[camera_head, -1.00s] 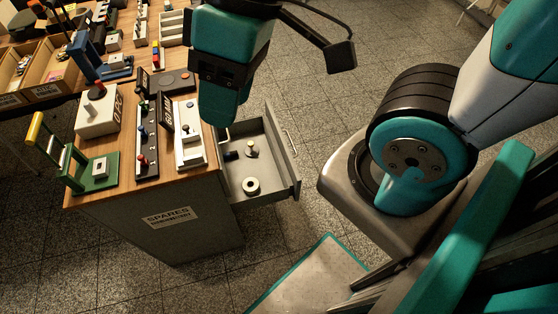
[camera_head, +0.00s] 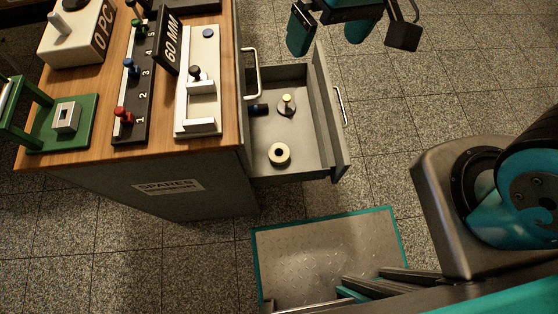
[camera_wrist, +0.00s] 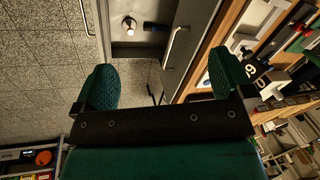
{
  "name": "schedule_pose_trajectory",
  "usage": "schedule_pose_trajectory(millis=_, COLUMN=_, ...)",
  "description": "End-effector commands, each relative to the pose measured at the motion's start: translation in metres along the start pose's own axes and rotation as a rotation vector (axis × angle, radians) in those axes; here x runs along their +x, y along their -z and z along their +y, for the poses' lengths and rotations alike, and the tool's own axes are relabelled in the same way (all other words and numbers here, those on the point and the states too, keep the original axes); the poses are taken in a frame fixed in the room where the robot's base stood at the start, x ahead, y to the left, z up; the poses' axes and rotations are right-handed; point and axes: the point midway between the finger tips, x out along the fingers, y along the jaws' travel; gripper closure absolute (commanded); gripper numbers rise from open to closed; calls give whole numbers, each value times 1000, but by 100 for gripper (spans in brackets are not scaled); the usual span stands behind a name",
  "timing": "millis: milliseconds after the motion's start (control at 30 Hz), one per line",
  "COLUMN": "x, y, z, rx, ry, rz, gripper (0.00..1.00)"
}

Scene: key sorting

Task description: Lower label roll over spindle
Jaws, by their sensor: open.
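The label roll (camera_head: 279,154), a cream ring with a dark hole, lies flat on the floor of the open drawer, near its front end in the head view. The spindle (camera_head: 287,105), a short post with a pale tip on a round base, stands upright in the drawer behind the roll, bare and apart from it. It also shows in the wrist view (camera_wrist: 129,25). My gripper (camera_head: 328,32) is open and empty, above and beyond the drawer's far right corner. In the wrist view the two fingers (camera_wrist: 162,80) are wide apart; the roll is not visible there.
A small dark cylinder (camera_head: 259,110) lies in the drawer left of the spindle. The grey drawer (camera_head: 322,122) has raised walls and a handle (camera_head: 340,105). The bench top (camera_head: 223,60) on the left holds several fixtures. Floor right of the drawer is clear.

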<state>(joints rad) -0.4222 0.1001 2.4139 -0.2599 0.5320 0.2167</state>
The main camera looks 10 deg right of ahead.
Motion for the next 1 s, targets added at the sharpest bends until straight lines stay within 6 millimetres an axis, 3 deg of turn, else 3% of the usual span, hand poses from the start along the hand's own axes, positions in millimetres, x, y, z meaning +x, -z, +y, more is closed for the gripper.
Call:
schedule_pose_trajectory(millis=33, x=62, y=4, z=12, rx=26, ry=-21, rz=-16, gripper=1)
schedule_pose_trajectory(millis=100, x=111, y=13, z=20, rx=65, ry=-54, rz=-24, gripper=1)
schedule_pose_trajectory(millis=300, x=243, y=29, z=42, rx=152, ry=-151, rz=-28, gripper=1)
schedule_pose_trajectory(millis=400, x=287, y=33, z=49, rx=178, ry=-189, rz=-24, gripper=1)
schedule_pose_trajectory(millis=567, x=335, y=33, z=46, rx=189, ry=-227, rz=-29, gripper=1)
schedule_pose_trajectory(millis=700, x=351, y=30, z=34, rx=186, ry=-235, rz=-40, gripper=1)
schedule_pose_trajectory(millis=1000, x=404, y=27, z=44, rx=186, ry=-235, rz=-42, gripper=1)
